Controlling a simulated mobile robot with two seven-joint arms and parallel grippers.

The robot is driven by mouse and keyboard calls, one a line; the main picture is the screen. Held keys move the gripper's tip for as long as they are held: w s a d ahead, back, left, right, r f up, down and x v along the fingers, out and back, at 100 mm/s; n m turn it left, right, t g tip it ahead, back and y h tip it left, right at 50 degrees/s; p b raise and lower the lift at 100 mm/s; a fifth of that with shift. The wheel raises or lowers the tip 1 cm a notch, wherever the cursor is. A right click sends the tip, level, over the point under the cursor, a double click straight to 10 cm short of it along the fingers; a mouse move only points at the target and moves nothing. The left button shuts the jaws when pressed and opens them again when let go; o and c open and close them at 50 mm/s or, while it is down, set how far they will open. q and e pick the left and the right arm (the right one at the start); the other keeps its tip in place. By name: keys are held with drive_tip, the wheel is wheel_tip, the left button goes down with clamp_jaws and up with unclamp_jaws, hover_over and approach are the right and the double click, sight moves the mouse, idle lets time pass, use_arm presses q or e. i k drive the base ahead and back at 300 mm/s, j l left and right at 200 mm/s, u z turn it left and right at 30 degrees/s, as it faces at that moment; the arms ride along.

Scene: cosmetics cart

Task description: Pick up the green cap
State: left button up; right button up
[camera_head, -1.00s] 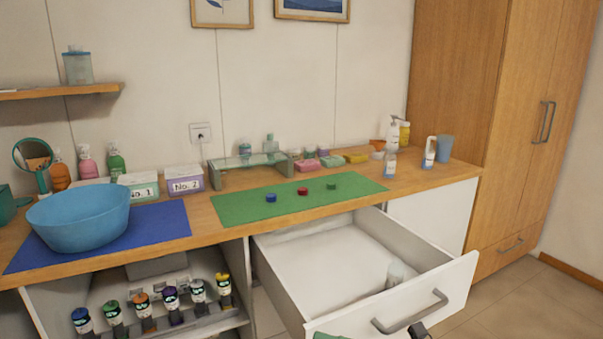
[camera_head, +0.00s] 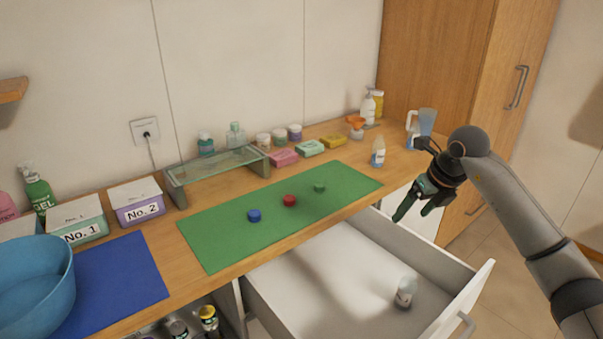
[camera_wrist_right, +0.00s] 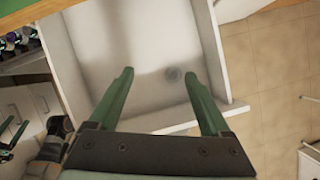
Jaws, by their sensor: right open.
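The green cap (camera_head: 320,187) lies on the green mat (camera_head: 225,245), right of the red cap (camera_head: 289,200) and the blue cap (camera_head: 254,215). It is small and nearly the mat's colour. My right gripper (camera_head: 413,212) is open and empty, right of the mat and above the open drawer's far right side. In the right wrist view its two green fingers (camera_wrist_right: 158,74) are spread over the drawer, and the cap does not show. What looks like my left gripper (camera_wrist_right: 13,133) shows small at the left edge there; its jaw state is unclear.
The white drawer (camera_head: 302,266) stands open below the counter, with a small bottle (camera_head: 405,292) inside. A glass-topped stand (camera_head: 213,166), soaps and jars line the mat's back. A bottle (camera_head: 378,152) and a jug (camera_head: 420,128) stand to its right. The space above the mat is clear.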

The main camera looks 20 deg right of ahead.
sight(318, 187)
drive_tip(key=i+j, duration=0.2)
drive_tip(key=i, duration=0.25)
drive_tip(key=i+j, duration=0.2)
drive_tip(key=i, duration=0.3)
